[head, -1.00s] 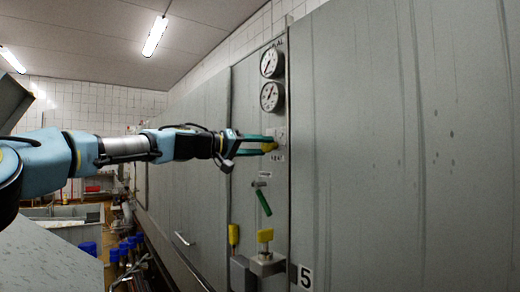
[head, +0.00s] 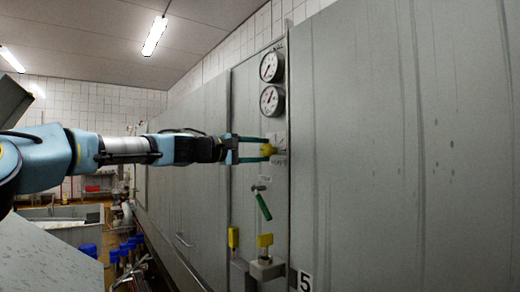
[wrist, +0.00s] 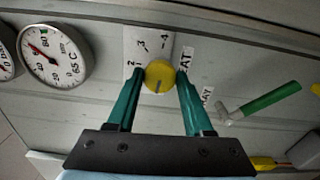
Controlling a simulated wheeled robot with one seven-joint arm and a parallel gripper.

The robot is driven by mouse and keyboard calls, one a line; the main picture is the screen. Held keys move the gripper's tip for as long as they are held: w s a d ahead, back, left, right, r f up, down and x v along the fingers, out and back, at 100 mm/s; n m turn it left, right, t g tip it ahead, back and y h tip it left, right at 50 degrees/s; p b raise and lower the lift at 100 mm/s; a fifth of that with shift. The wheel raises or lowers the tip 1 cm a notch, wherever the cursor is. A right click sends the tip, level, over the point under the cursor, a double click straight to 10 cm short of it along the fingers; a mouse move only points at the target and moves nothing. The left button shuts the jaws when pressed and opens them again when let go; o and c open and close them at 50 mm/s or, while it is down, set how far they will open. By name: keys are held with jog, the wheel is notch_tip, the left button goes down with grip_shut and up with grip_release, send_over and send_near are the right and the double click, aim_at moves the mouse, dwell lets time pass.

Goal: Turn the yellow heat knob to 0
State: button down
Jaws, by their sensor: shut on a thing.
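The yellow heat knob (wrist: 159,76) sits on a grey panel between my two green fingertips. It also shows in the head view (head: 268,150). My gripper (wrist: 157,73) is shut on the knob, one finger on each side. A short dark mark on the knob points towards the bottom of the wrist view. The rest of the scale, including any 0, is hidden or not readable. A label (wrist: 185,60) beside the knob reads "EAT", its start covered by a finger.
Two round gauges (head: 271,67) are above the knob; one gauge (wrist: 50,52) is clear in the wrist view. Below the knob is a green lever (head: 264,206). Lower are two yellow handles (head: 265,240). Smooth grey panels lie right of the knob.

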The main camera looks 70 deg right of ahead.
jog(key=shift+n, duration=0.6)
jog(key=shift+c, duration=1.5)
grip_release()
jog(key=shift+w, duration=0.1)
jog(key=shift+w+a+f+b, duration=0.15)
jog(key=shift+w+a+b, duration=0.05)
jog(key=shift+a+b, duration=0.15)
jog(key=b+v, duration=0.5)
jog(key=v, duration=0.5)
jog(key=shift+s, duration=0.1)
